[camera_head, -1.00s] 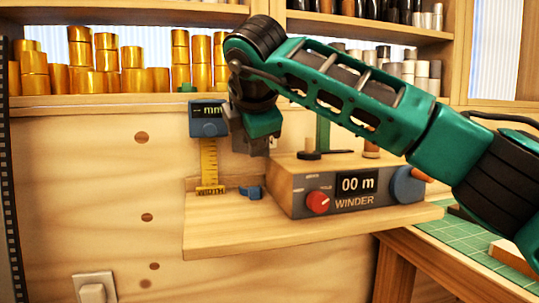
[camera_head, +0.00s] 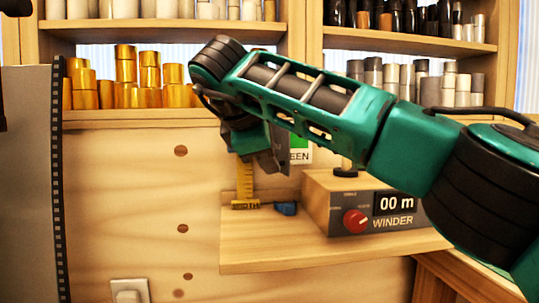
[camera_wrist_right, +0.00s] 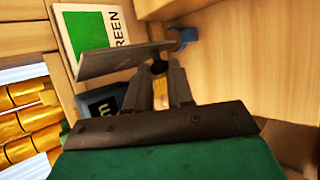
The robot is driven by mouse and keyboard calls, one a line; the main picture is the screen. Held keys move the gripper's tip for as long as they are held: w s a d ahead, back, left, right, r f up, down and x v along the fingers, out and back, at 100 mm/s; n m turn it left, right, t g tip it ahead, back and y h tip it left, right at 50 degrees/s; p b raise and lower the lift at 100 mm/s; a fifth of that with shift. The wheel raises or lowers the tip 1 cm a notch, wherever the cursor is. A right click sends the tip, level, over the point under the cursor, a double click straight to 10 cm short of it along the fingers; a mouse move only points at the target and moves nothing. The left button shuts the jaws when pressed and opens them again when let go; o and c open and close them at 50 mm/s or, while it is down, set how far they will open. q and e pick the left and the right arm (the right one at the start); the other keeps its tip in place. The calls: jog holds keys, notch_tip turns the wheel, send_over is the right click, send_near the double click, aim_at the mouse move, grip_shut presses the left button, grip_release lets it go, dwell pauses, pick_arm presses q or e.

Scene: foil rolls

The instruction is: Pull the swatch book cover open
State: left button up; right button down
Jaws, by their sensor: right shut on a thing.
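My right gripper (camera_head: 272,158) is at the wall above the wooden shelf, left of the winder; its fingertips also show in the wrist view (camera_wrist_right: 160,72). It is shut on the swatch book cover (camera_wrist_right: 122,61), a flat grey-brown panel standing out edge-on. Behind the cover, a white page (camera_wrist_right: 88,30) with a green patch and the word GREEN is partly exposed. In the head view the page (camera_head: 300,150) shows only in part, with the letters EEN; my gripper and arm hide the rest. My left gripper is not in view.
The winder (camera_head: 378,205) stands on the wooden shelf (camera_head: 300,252), right of my gripper. A yellow measuring tape (camera_head: 245,188) hangs below my gripper, beside a small blue object (camera_head: 286,208). Gold rolls (camera_head: 125,85) stand on the shelf above.

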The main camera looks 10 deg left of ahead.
jog(key=c, duration=1.3)
grip_release()
jog(key=shift+o, duration=0.2)
jog(key=v, duration=1.3)
jog(key=shift+p, duration=0.35)
